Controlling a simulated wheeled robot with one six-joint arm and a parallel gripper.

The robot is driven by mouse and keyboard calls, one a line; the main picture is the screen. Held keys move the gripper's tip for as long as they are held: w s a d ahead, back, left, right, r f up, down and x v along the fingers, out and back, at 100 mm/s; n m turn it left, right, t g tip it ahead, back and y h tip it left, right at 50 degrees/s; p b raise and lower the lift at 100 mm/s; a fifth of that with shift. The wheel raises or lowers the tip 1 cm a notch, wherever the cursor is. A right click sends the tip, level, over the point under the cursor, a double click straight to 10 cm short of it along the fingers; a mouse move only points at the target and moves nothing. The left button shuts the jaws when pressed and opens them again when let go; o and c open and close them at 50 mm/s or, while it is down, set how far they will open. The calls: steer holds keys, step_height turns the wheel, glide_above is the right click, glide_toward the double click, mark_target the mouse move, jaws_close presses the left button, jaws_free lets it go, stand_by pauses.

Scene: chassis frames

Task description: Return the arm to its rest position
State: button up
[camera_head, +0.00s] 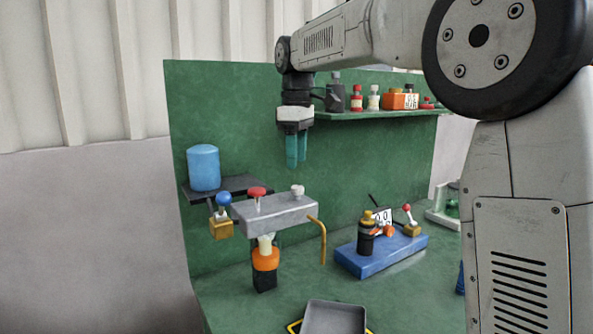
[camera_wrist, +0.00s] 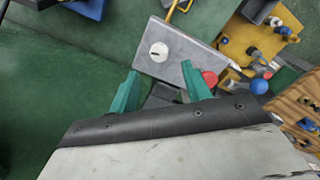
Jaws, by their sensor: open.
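My gripper (camera_head: 296,150) hangs from my arm, pointing down, in front of the green back panel (camera_head: 240,120) in the head view. Its two teal fingers are apart and hold nothing. In the wrist view my gripper (camera_wrist: 160,88) shows both teal fingers spread, with a grey block (camera_wrist: 180,55) bearing a white knob (camera_wrist: 159,51) beyond them. In the head view the grey block (camera_head: 275,214) is below my gripper, with a gap between. My arm reaches from the right side across the top of the head view.
A shelf (camera_head: 370,115) with several small bottles is right of my gripper. A blue cylinder (camera_head: 203,167) stands on a dark ledge at the left. A blue base (camera_head: 385,255) with small parts and a grey tray (camera_head: 335,318) are on the green bench.

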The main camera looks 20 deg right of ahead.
steer(key=shift+r, duration=0.6)
steer(key=shift+w+f+m, duration=0.15)
steer(key=shift+m, duration=0.25)
steer(key=f, duration=0.1)
steer(key=s+f+m, duration=0.1)
steer(key=f, duration=0.1)
steer(key=s+f+m, duration=0.1)
steer(key=shift+s+f, duration=0.1)
steer(key=shift+f, duration=0.05)
steer(key=s+f+m, duration=0.2)
steer(key=s+f, duration=0.2)
steer(key=s, duration=0.7)
steer(key=s+d+f+m+t, duration=0.1)
steer(key=s+f, duration=0.4)
steer(key=s, duration=0.6)
steer(key=s+d+f+m, duration=0.1)
steer(key=s+f+m, duration=0.3)
steer(key=s, duration=0.8)
steer(key=shift+f, duration=0.15)
